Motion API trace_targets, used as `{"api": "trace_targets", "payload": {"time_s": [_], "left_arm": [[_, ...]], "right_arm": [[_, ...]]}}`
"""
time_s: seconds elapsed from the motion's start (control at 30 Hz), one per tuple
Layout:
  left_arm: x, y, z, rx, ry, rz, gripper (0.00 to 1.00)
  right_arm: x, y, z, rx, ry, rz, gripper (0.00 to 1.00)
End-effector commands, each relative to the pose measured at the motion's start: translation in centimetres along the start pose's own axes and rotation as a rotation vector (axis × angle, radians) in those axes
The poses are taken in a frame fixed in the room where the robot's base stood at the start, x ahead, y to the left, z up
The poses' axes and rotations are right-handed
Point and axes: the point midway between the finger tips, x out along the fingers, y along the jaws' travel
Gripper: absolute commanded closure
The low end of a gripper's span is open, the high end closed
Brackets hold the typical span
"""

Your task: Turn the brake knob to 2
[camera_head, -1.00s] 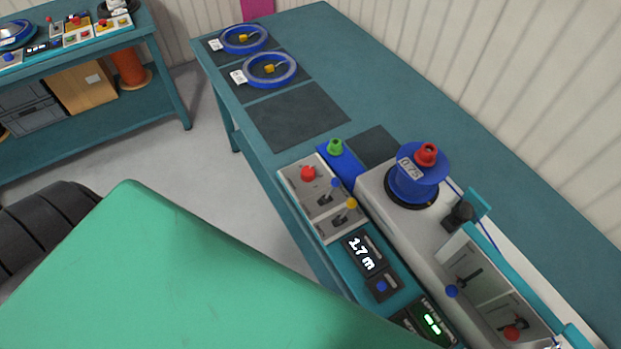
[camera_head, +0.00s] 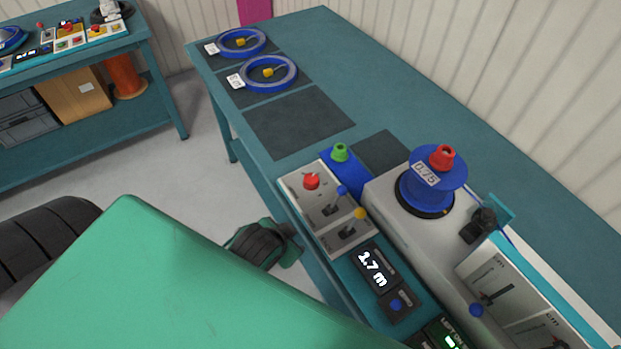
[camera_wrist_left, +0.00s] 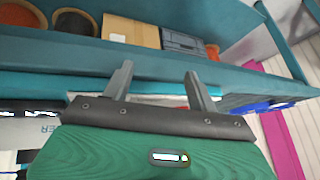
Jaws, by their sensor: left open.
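I cannot tell for sure which knob is the brake knob, as no label or scale can be read. A red knob (camera_head: 311,181) sits on the white lever panel (camera_head: 325,232). A green knob (camera_head: 340,152) tops a blue block beside it, and a red knob (camera_head: 442,157) tops the blue 0.75 reel (camera_head: 433,190). My left gripper (camera_wrist_left: 158,85) is open and empty in the left wrist view, with nothing between its fingers. Its fingers are not visible in the head view. My right gripper is not in view.
The bench (camera_head: 305,60) carries two blue cable rings (camera_head: 268,73) on dark mats and a display (camera_head: 372,268) reading 1.7 m. A black guide (camera_head: 481,225) and a white lever box (camera_head: 500,283) stand at right. Another bench (camera_head: 165,85) stands behind, across open floor.

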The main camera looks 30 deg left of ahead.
Motion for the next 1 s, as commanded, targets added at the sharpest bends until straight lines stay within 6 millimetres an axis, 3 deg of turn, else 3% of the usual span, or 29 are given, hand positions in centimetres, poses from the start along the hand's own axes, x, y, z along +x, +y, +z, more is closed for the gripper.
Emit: {"api": "trace_targets", "payload": {"time_s": [0.07,0.1,0.3,0.47,0.57,0.7,0.8,1.0], "left_arm": [[-1.8,-0.7,-1.7,0.022,0.058,-0.028,0.42],[-2.9,-1.5,-3.8,0.058,0.128,-0.065,0.42],[-4.8,-3.6,-12.1,0.257,0.414,-0.229,0.42],[-7.3,-4.1,-18.8,0.453,0.66,-0.383,0.42],[-9.9,-3.7,-23.2,0.611,0.84,-0.503,0.42],[-14.2,-1.8,-28.3,0.862,1.093,-0.686,0.42],[-17.1,0.3,-30.7,1.052,1.264,-0.816,0.42],[-21.4,5.8,-32.5,1.467,1.578,-1.072,0.42]], "right_arm": [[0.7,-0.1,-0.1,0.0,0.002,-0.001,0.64],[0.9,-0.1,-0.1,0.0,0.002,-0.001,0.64],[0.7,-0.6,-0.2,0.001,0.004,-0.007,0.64],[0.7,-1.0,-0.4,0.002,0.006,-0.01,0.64],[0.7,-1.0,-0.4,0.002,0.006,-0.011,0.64],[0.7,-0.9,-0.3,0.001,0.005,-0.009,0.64],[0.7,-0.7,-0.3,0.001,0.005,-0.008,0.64],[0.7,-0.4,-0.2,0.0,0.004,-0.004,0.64]]}}
